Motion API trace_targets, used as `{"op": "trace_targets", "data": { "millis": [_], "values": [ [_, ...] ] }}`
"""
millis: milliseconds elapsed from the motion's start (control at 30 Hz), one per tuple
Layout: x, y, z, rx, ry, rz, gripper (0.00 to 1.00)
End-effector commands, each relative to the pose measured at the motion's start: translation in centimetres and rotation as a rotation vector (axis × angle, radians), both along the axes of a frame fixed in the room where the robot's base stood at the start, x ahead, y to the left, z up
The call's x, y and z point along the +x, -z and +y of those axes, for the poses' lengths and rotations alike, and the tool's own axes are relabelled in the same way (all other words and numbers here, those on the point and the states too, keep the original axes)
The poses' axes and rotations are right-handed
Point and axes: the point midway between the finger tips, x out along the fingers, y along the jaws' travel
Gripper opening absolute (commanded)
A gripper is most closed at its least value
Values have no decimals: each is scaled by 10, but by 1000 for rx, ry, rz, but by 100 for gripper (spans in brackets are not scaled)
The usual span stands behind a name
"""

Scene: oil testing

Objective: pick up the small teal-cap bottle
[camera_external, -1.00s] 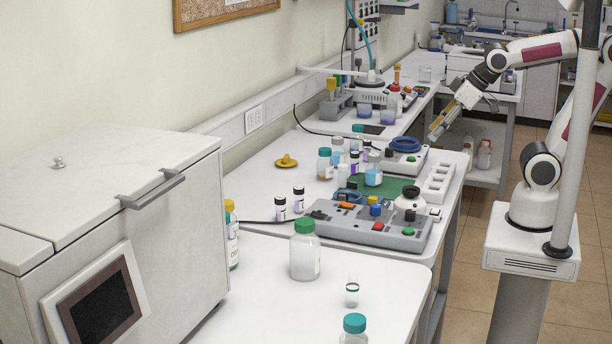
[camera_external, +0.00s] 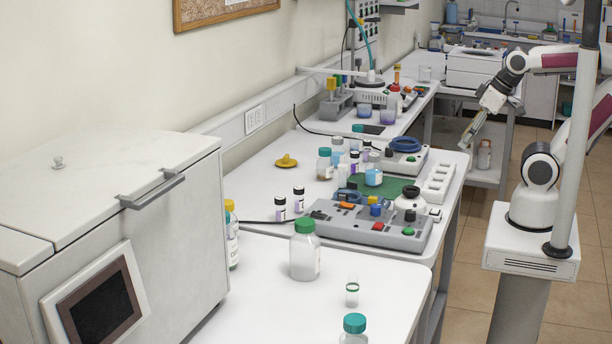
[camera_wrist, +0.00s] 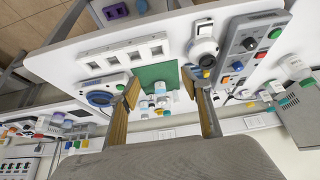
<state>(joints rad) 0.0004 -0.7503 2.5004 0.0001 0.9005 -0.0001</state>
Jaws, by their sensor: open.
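Several teal-capped bottles stand in the external view, and I cannot tell which one the task means. One clear bottle with a teal cap (camera_external: 324,166) stands on the middle bench. A teal-capped bottle (camera_external: 354,330) is at the front edge of the picture, cut off below. A larger bottle with a green-teal cap (camera_external: 304,256) stands upright behind it. My gripper (camera_external: 470,137) is open and empty, in the air right of the middle bench, apart from all bottles. Its two fingers (camera_wrist: 160,90) frame small bottles and the green mat in the wrist view, too small to identify.
A grey control box (camera_external: 340,228) with coloured buttons and a white socket strip (camera_external: 439,182) lie on the middle bench near its right edge. A green mat (camera_external: 395,186) lies behind the box. A small clear vial (camera_external: 352,294) stands on the front bench, with free room around it.

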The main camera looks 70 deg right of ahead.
Motion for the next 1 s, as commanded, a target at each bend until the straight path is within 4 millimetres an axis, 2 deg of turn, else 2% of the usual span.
{"op": "trace_targets", "data": {
  "millis": [267,467,1000],
  "values": [
    [4,-1,-2,-5,4,-5,47],
    [26,-4,-14,-37,28,-39,47],
    [154,-22,-76,-190,75,-253,47]
  ]
}}
